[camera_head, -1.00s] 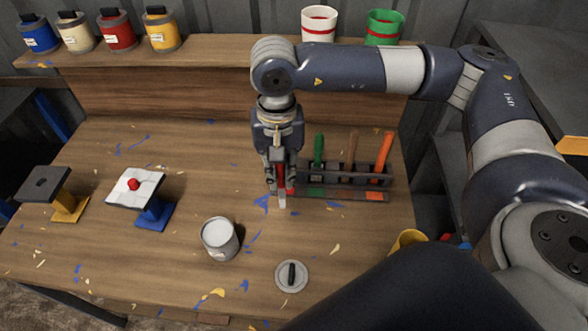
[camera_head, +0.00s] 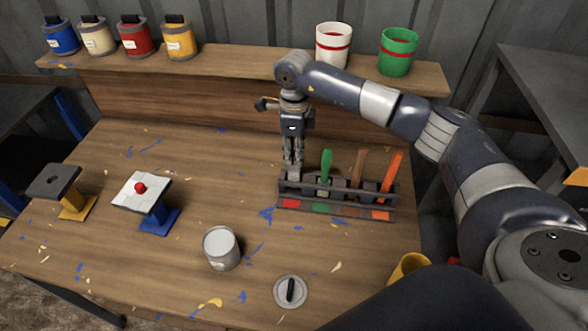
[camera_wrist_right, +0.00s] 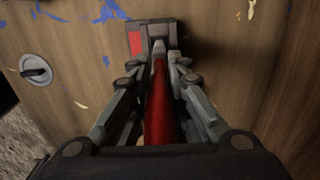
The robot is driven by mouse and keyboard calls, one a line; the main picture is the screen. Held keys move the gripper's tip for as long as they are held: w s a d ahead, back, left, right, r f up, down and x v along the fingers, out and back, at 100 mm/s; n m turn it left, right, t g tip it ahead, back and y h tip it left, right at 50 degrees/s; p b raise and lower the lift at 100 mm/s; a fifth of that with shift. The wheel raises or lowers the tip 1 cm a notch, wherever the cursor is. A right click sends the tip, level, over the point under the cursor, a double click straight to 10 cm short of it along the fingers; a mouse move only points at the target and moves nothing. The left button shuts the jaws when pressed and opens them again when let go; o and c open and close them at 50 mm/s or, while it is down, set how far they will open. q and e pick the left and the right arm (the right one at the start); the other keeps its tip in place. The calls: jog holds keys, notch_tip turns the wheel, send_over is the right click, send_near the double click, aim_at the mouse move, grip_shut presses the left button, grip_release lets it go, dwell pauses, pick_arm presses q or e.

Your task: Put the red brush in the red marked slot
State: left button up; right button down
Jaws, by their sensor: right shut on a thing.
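My right gripper (camera_head: 293,162) is at the left end of the brush rack (camera_head: 335,211), behind the red mark (camera_head: 290,203). In the right wrist view it is shut on the red brush (camera_wrist_right: 161,105), whose red handle lies between the fingers. The brush's lower end is over or in the rack's red marked slot; the fingers hide how deep it sits. The red mark also shows in the right wrist view (camera_wrist_right: 136,43). The rack holds a green brush (camera_head: 326,166), a brown brush (camera_head: 359,168) and an orange brush (camera_head: 391,177). My left gripper is not in view.
A grey can (camera_head: 221,248) and a round lid (camera_head: 290,291) stand in front of the rack. A blue stand (camera_head: 159,220) with a red knob and a yellow stand (camera_head: 76,206) are at the left. Several paint pots and two buckets line the back shelf (camera_head: 240,64).

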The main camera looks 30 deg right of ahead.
aim_at(294, 171)
jog(key=shift+f, duration=0.8)
notch_tip(294, 171, down, 3)
jog(key=shift+p, duration=0.65)
jog(key=shift+f, duration=0.35)
jog(key=shift+f, duration=0.1)
jog(key=shift+f+b, duration=0.15)
jog(key=shift+b, duration=0.15)
jog(key=c, duration=1.6)
grip_release()
jog(key=shift+o, duration=0.2)
